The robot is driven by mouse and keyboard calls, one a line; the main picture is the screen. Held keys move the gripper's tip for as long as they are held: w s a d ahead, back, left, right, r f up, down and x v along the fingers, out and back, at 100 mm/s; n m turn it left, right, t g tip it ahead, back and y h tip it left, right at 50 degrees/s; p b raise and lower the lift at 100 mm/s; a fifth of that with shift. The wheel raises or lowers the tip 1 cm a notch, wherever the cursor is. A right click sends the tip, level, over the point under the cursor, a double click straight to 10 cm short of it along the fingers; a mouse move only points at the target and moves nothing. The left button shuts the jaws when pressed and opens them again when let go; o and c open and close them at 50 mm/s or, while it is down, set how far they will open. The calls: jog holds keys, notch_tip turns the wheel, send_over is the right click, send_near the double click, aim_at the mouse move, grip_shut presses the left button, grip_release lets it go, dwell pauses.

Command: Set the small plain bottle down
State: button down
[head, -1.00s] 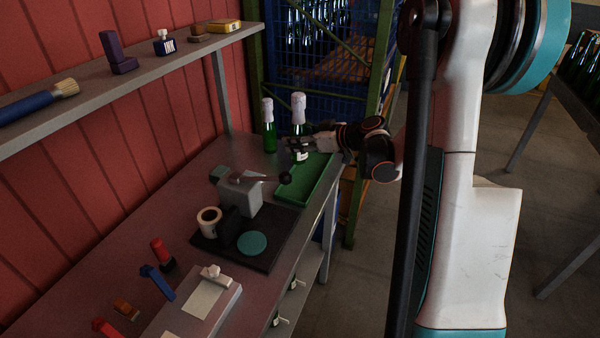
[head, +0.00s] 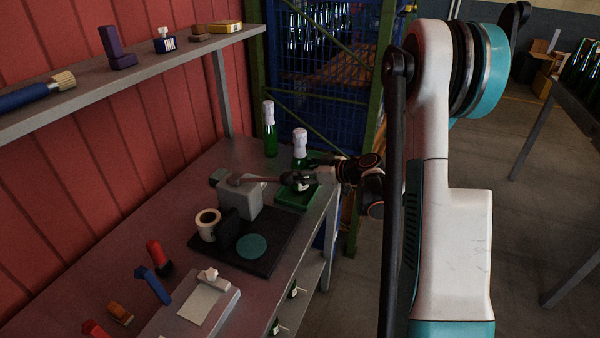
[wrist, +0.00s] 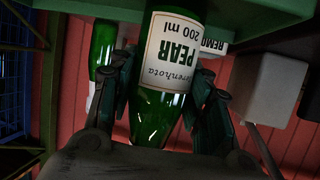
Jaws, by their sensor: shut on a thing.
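A green glass bottle (head: 300,160) with a white top is held upright by my gripper (head: 298,178) over the green tray (head: 294,203) at the far end of the bench. In the wrist view, which is upside down, the bottle (wrist: 155,118) stands between both fingers and has a white label reading PEAR 200 ml. The tray edge (wrist: 240,15) shows beside its lower end. Whether the base touches the tray is hidden. A second green bottle (head: 270,138) with a white top stands on the bench to the left; no gripper touches it.
A grey device with a lever (head: 245,195) stands close in front of the tray, on a dark mat (head: 270,262) with a tape roll (head: 208,222) and a teal disc (head: 251,246). A shelf (head: 120,75) runs along the red wall. The bench's right edge is near the tray.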

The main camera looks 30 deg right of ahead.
jog(key=shift+f, duration=0.15)
jog(key=c, duration=0.8)
grip_release()
jog(key=shift+c, duration=0.2)
jog(key=shift+s+d+r, duration=0.1)
jog(key=shift+r, duration=0.2)
jog(key=p+v, duration=0.2)
jog(key=v, duration=0.9)
jog(key=shift+s+d, duration=0.2)
jog(key=shift+s, duration=0.1)
